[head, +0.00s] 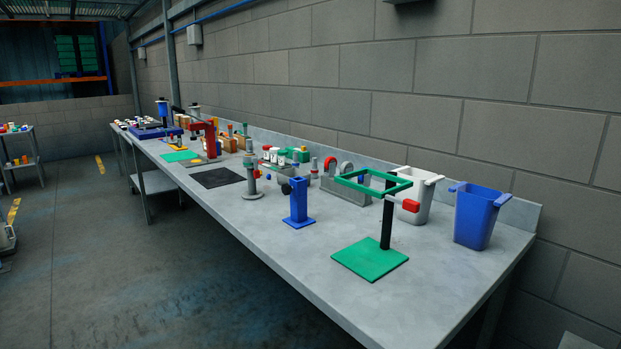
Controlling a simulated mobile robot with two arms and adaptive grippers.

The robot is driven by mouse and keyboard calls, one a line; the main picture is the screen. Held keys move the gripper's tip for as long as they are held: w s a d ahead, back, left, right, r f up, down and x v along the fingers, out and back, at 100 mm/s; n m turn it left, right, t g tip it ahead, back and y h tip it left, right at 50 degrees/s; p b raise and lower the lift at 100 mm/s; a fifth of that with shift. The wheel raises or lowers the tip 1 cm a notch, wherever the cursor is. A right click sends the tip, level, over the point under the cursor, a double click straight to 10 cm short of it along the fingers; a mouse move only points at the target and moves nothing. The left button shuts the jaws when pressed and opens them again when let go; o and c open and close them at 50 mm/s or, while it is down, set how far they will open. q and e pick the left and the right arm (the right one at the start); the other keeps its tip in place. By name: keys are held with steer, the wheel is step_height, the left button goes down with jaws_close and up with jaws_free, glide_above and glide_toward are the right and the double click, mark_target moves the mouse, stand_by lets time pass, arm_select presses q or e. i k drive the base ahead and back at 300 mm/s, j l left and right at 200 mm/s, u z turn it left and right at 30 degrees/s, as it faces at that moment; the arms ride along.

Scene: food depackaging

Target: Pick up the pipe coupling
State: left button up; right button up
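I cannot pick out the pipe coupling for certain in the head view. Small parts are crowded along the long grey workbench (330,285) and are too small to tell apart. A grey holder (345,190) with red and pale ring-shaped parts stands farther right, behind a blue stand (298,203). Neither of my grippers is in view.
A green frame (352,188) on a black post with a green base (370,260) stands at the bench's near end. Behind it are a white bin (420,208) and a blue bin (475,220). A black mat (217,178) lies farther left. The floor (130,270) in front is clear.

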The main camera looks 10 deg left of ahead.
mark_target(251, 194)
steer(key=i+j+z, duration=0.35)
steer(key=j+z, duration=0.2)
steer(key=i+j+z, duration=0.1)
steer(key=j+z, duration=0.15)
steer(key=j, duration=0.25)
steer(key=i+j+z, duration=0.1)
steer(key=j+z, duration=0.2)
steer(key=j, duration=0.1)
